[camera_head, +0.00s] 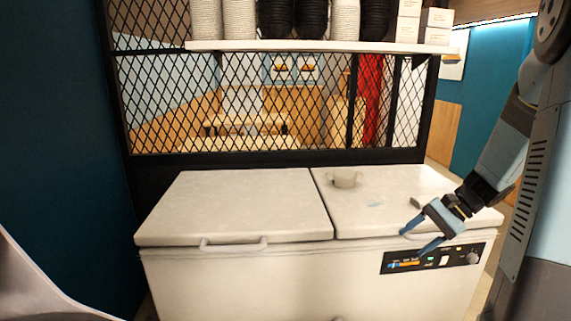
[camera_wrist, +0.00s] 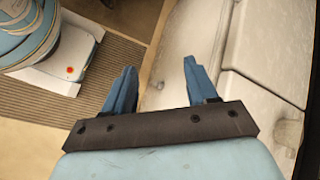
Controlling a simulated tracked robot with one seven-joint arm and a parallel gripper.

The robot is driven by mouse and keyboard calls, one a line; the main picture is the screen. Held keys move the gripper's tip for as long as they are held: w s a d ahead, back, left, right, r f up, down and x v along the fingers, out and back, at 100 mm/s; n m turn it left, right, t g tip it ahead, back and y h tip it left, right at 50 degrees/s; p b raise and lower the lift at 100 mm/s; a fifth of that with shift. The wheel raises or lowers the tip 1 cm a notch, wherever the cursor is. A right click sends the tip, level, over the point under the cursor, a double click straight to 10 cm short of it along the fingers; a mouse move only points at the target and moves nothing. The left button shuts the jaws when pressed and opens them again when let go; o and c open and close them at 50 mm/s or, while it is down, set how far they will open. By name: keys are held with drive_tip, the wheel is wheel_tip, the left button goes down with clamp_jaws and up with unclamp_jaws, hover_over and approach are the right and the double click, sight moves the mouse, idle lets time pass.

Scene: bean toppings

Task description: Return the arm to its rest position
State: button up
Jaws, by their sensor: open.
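My gripper (camera_head: 418,236) is open and empty in the head view, in front of the right lid near its front edge. My arm comes down from the upper right of that view. In the wrist view, my gripper (camera_wrist: 160,88) shows two blue fingers spread apart with nothing between them. The white chest freezer (camera_head: 230,275) stands below and behind the gripper, with its left lid (camera_head: 240,205) and right lid (camera_head: 400,190) both closed. I cannot tell whether a finger touches the freezer.
A small round knob-like item (camera_head: 344,180) sits on the right lid. A control panel (camera_head: 432,259) is on the freezer's front right. A shelf (camera_head: 320,46) with stacked cups and boxes hangs on a black mesh partition (camera_head: 270,110) behind. A dark wall (camera_head: 60,130) is at left.

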drive_tip(key=s+a+r+n+t+h, duration=0.2)
drive_tip(key=s+a+r+n+h, duration=0.2)
drive_tip(key=s+r, duration=0.4)
drive_tip(key=s+a+r+n+t+h, duration=0.3)
drive_tip(key=s+a+r+n+h, duration=0.1)
drive_tip(key=s+r, duration=0.4)
drive_tip(key=shift+s+a+n+h, duration=0.25)
drive_tip(key=shift+a+n+h, duration=0.25)
drive_tip(key=shift+n, duration=0.4)
